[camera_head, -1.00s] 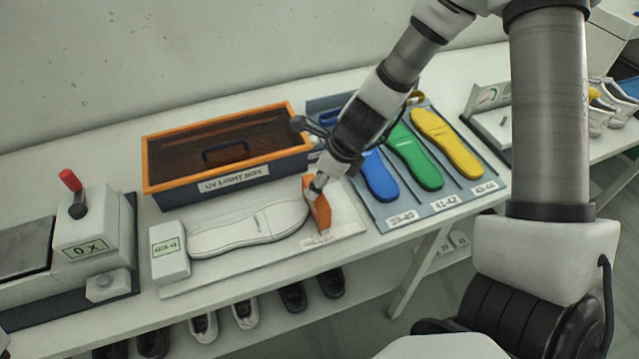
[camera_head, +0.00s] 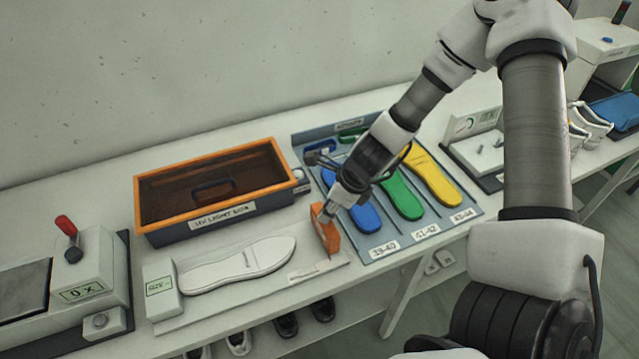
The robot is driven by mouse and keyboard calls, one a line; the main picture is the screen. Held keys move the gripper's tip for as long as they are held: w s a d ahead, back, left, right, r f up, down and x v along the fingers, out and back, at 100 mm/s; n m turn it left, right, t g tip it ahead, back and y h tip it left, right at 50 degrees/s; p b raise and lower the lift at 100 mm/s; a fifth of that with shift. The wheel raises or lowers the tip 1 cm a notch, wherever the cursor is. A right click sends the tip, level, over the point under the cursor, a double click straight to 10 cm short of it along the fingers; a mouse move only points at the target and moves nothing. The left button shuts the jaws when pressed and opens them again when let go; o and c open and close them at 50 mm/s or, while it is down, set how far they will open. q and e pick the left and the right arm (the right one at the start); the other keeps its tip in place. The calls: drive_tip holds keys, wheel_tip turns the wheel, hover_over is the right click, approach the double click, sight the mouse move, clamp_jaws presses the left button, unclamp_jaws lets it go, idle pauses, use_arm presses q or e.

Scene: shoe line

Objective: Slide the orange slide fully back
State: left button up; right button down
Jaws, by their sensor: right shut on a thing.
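The orange slide (camera_head: 326,234) stands upright at the right end of a pale base plate (camera_head: 230,298). My right gripper (camera_head: 328,208) is shut on the top of the slide; its fingertips are small and partly hidden by the gripper body. A white shoe sole (camera_head: 238,265) lies on the plate, its toe pointing to the slide. A clear gap shows between the toe and the slide. A white block with a green label (camera_head: 161,291) stands at the heel end. My left gripper is not in view.
A dark UV light box with an orange rim (camera_head: 218,159) stands behind the plate. A grey tray (camera_head: 365,251) with blue, green and yellow insoles lies close to the right of the slide. A machine with a red-knobbed lever (camera_head: 68,240) stands at the left.

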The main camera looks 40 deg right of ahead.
drive_tip(key=c, duration=0.9)
unclamp_jaws()
drive_tip(key=shift+d, duration=0.15)
drive_tip(key=shift+d+f, duration=0.1)
drive_tip(key=shift+d, duration=0.1)
drive_tip(key=shift+a, duration=0.2)
drive_tip(key=shift+d+r, duration=0.1)
drive_tip(key=shift+r, duration=0.5)
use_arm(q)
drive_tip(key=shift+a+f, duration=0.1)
use_arm(e)
drive_tip(key=v, duration=1.1)
drive_tip(key=shift+s+f, duration=0.1)
drive_tip(key=shift+s, duration=0.05)
drive_tip(key=shift+d, duration=0.1)
